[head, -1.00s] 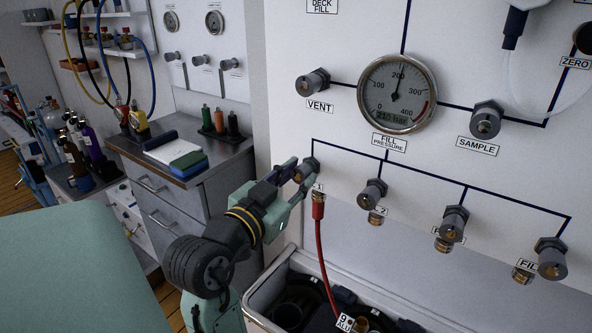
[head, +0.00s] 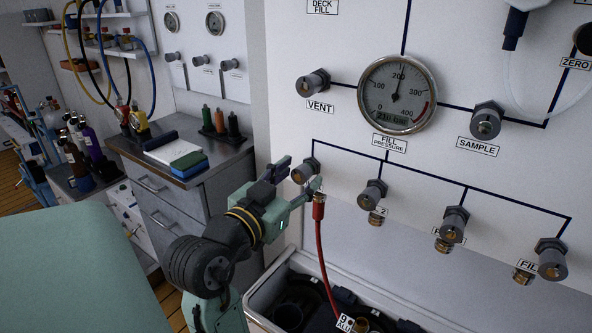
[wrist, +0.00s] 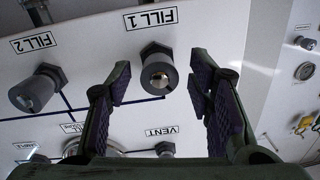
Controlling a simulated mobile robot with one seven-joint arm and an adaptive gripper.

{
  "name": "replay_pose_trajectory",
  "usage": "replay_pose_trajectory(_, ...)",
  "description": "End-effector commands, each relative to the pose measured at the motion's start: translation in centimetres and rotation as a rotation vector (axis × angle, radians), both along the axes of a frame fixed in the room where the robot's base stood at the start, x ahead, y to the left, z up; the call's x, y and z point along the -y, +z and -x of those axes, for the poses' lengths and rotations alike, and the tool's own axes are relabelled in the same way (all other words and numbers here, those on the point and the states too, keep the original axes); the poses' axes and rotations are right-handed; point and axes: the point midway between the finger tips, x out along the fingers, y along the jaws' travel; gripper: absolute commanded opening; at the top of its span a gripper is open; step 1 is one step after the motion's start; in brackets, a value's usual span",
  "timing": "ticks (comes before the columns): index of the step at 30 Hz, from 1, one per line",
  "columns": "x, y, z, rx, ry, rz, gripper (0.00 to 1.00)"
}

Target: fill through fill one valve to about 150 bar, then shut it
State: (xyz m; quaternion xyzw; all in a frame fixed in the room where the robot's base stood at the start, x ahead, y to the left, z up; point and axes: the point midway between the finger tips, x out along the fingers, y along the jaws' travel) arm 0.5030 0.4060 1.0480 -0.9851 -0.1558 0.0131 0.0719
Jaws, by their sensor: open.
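The fill 1 valve knob (head: 304,171) is a grey cylinder on the white panel, and it also shows in the wrist view (wrist: 158,75) below its FILL 1 label. My gripper (head: 300,178) is open, with a finger on each side of the knob. In the wrist view clear gaps show between the knob and both fingers. The fill pressure gauge (head: 397,94) has its needle near 200, and its display appears to read 210 bar. A red hose (head: 322,250) hangs from the fitting below fill 1 into a case. The fill 1 label is hidden in the head view.
The vent knob (head: 313,83) is above fill 1, and the fill 2 knob (head: 372,194) is to its right. The sample knob (head: 486,121) is right of the gauge. An open case (head: 262,298) stands below the panel. A metal cabinet (head: 165,205) is at the left.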

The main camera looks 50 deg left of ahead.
Motion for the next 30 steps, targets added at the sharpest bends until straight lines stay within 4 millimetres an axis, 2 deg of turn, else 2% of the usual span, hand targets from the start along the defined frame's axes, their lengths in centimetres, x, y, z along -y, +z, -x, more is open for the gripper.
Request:
replay_pose_trajectory(5, 0.1, 0.0, 0.5, 0.001, 0.0, 0.0, 0.47)
replay_pose_trajectory(8, 0.5, 0.1, 1.7, 0.001, 0.003, -0.001, 0.47)
replay_pose_trajectory(15, 2.0, 0.0, 6.6, 0.002, 0.005, -0.001, 0.47)
replay_pose_trajectory(21, 3.1, 0.1, 9.9, 0.001, 0.004, 0.001, 0.47)
replay_pose_trajectory(25, 3.6, 0.1, 11.1, 0.001, 0.002, 0.0, 0.47)
replay_pose_trajectory(30, 3.7, 0.0, 11.4, 0.0, 0.0, 0.0, 0.47)
